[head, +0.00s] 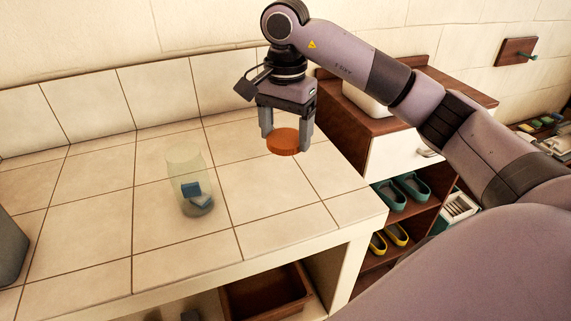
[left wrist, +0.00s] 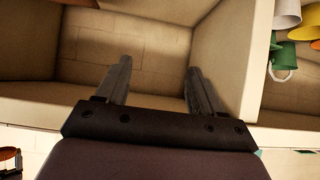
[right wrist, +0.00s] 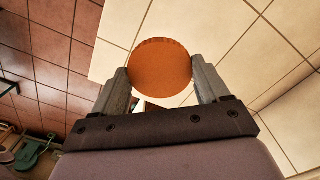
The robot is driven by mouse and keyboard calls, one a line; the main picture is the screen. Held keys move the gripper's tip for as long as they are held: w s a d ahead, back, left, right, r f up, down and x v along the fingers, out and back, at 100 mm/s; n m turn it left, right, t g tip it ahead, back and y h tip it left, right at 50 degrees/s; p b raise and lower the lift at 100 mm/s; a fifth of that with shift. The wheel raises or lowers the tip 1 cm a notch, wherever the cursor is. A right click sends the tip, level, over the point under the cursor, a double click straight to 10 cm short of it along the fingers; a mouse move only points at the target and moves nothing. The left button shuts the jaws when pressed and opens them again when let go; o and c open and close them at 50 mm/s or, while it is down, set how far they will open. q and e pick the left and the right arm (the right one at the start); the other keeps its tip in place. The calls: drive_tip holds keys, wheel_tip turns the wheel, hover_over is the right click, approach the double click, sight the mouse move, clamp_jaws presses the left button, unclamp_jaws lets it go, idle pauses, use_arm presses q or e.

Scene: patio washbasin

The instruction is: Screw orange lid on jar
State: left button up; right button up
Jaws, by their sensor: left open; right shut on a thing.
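The orange lid (head: 284,142) is a flat round disc. My right gripper (head: 286,135) is shut on it and holds it roughly level above the tiled counter. In the right wrist view the lid (right wrist: 160,68) sits between both fingertips of the right gripper (right wrist: 160,80). The jar (head: 188,182) is clear and greenish, upright and without a lid on the counter. It stands left of the right gripper, apart from it, with blue and grey pieces inside. My left gripper (left wrist: 158,80) is open and empty in its wrist view, facing a pale recess; it does not show in the head view.
The tiled counter (head: 110,240) is mostly clear around the jar, with a tiled wall behind. A grey object (head: 10,250) stands at the left edge. A wooden cabinet with shoes (head: 402,190) stands on the right. A brown crate (head: 265,295) sits below the counter.

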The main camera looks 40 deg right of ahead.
sight(285, 138)
drive_tip(key=shift+r+p, duration=0.6)
drive_tip(key=shift+r, duration=2.2)
